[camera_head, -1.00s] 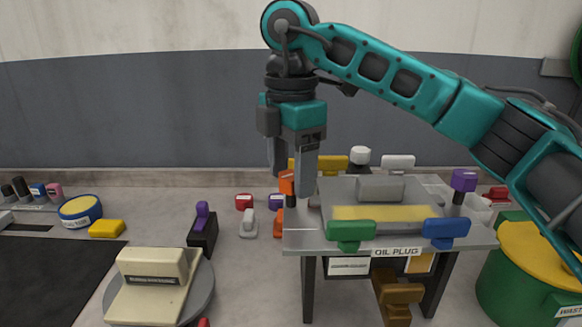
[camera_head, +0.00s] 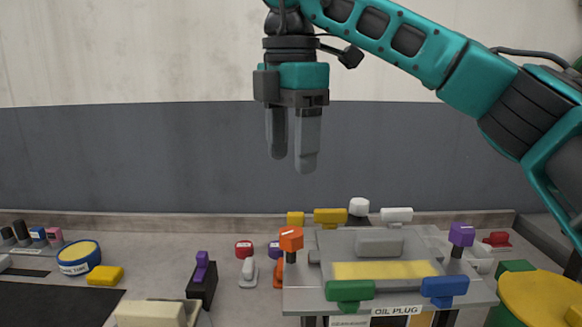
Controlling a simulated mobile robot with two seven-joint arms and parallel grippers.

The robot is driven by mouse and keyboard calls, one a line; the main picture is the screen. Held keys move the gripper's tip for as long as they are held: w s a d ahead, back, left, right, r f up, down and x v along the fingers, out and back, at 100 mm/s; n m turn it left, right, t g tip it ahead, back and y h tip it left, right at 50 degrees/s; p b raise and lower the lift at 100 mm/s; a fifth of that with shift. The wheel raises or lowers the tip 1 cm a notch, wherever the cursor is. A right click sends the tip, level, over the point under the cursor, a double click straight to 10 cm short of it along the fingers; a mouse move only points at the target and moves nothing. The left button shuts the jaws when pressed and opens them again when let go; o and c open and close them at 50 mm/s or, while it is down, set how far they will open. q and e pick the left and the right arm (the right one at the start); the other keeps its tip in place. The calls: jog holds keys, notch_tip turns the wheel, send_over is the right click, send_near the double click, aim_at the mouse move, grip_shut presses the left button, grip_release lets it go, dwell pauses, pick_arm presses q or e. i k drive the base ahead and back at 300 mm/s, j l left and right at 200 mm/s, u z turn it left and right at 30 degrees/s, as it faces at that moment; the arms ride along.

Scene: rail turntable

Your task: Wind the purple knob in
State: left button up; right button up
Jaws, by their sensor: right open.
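A purple knob (camera_head: 461,234) stands on a dark stem at the right rear of the grey raised platform (camera_head: 300,299). Another purple knob (camera_head: 202,266) sits on a dark block left of the platform, and a small purple piece (camera_head: 274,249) lies behind it. An orange knob (camera_head: 291,238) stands on a stem at the platform's left side. My right gripper (camera_head: 291,160) is open and empty, pointing down, high above the orange knob and apart from everything. My left gripper is not in view.
Green (camera_head: 349,291) and blue (camera_head: 444,287) knobs line the platform's front edge; yellow (camera_head: 330,216) and white (camera_head: 397,215) ones stand behind. A yellow-lidded green bin (camera_head: 545,300) is at the right.

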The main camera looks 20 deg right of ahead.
aim_at(462, 235)
jog(key=k, duration=1)
